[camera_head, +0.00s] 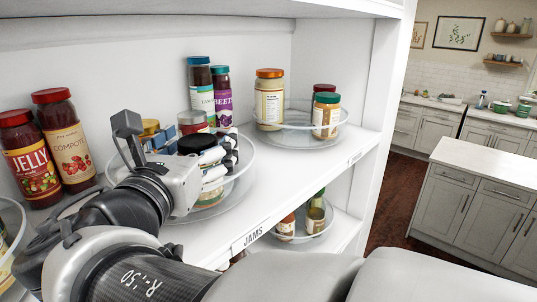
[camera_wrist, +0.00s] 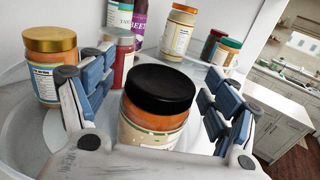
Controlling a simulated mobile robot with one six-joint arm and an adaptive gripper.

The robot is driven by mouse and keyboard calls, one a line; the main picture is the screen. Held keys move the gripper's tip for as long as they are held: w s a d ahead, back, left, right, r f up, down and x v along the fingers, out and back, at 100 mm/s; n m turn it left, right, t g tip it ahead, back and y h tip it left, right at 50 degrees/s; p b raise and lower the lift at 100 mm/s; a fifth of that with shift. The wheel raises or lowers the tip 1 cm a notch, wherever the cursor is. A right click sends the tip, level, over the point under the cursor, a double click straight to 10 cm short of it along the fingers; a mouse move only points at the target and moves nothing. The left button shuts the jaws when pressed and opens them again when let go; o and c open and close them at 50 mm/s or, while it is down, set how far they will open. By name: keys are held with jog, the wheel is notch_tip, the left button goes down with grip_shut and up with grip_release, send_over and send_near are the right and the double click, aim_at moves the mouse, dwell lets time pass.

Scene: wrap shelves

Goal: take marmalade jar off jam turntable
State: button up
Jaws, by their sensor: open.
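The jam turntable (camera_head: 248,178) is a clear round tray above the JAMS label. A squat jar with a black lid and orange contents (camera_wrist: 158,118) stands upright on it; its lid also shows in the head view (camera_head: 197,144). No label reads clearly as marmalade. My gripper (camera_wrist: 160,75) is open, with blue-padded fingers on either side of this jar and gaps visible. It also shows in the head view (camera_head: 190,142), reaching over the turntable. A gold-lidded jar with orange contents (camera_wrist: 48,75) stands outside the left finger. The black-lidded jar's lower part is partly hidden.
A red jar (camera_wrist: 121,62) stands just behind the left finger. Tall bottles (camera_head: 200,92) stand behind. Another turntable (camera_head: 338,118) holds jars to the right. Jelly and compote jars (camera_head: 65,140) stand left. The upper shelf (camera_head: 200,8) is overhead.

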jog(key=shift+w, duration=0.45)
jog(key=shift+s+r, duration=0.2)
jog(key=shift+s, duration=0.85)
jog(key=shift+c, duration=0.7)
jog(key=shift+w+f, duration=0.1)
jog(key=shift+w, duration=0.45)
jog(key=c, duration=0.4)
jog(key=shift+s, duration=0.3)
jog(key=shift+c, duration=1.4)
jog(key=shift+w, duration=0.15)
jog(key=c, duration=0.4)
grip_shut()
jog(key=shift+r, duration=0.2)
